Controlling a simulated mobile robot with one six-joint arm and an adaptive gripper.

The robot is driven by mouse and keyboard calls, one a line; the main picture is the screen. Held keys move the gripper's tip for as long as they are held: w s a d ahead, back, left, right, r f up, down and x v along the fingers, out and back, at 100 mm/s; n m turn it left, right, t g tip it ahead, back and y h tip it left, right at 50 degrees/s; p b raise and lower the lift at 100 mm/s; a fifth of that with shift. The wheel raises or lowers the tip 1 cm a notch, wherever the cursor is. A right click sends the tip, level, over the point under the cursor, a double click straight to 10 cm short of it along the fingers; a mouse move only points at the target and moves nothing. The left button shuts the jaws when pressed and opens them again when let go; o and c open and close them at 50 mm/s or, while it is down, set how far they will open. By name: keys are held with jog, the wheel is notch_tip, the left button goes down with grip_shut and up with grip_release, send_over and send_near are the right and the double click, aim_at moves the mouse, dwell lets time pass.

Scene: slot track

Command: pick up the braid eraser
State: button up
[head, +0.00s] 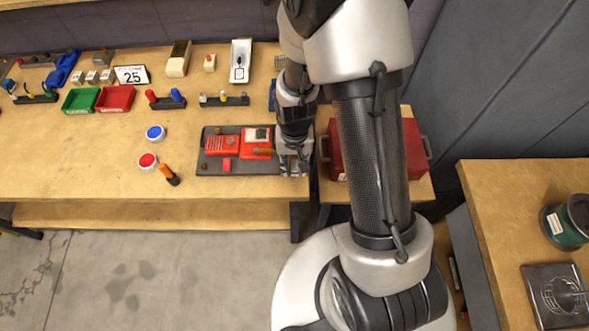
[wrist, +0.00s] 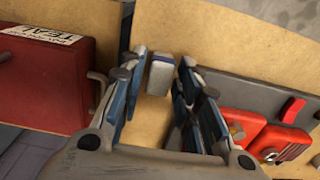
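A small pale grey-white block (wrist: 160,76), which looks like the braid eraser, lies on the wooden bench between the finger ends in the wrist view. My gripper (wrist: 158,82) is open, with one finger on each side of the block and a gap visible on both sides. Whether the fingertips reach down to its level is hard to tell. In the head view my gripper (head: 294,168) is low over the bench's front right edge, just right of the dark mat. The block cannot be made out clearly there.
The dark mat (head: 205,168) with red devices (head: 222,146) lies close to the left. A red case (head: 411,145) with metal handles stands close on the right, on a separate surface. Red and blue-lidded pots (head: 156,132) and an orange-handled tool (head: 168,174) lie farther left.

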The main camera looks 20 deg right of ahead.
aim_at(294, 165)
jog(key=shift+f, duration=0.5)
jog(key=shift+r, duration=0.1)
jog(key=shift+c, duration=0.4)
grip_shut()
jog(key=shift+r, duration=0.1)
notch_tip(294, 165, up, 20)
jog(key=p, duration=0.6)
jog(key=shift+p, duration=0.35)
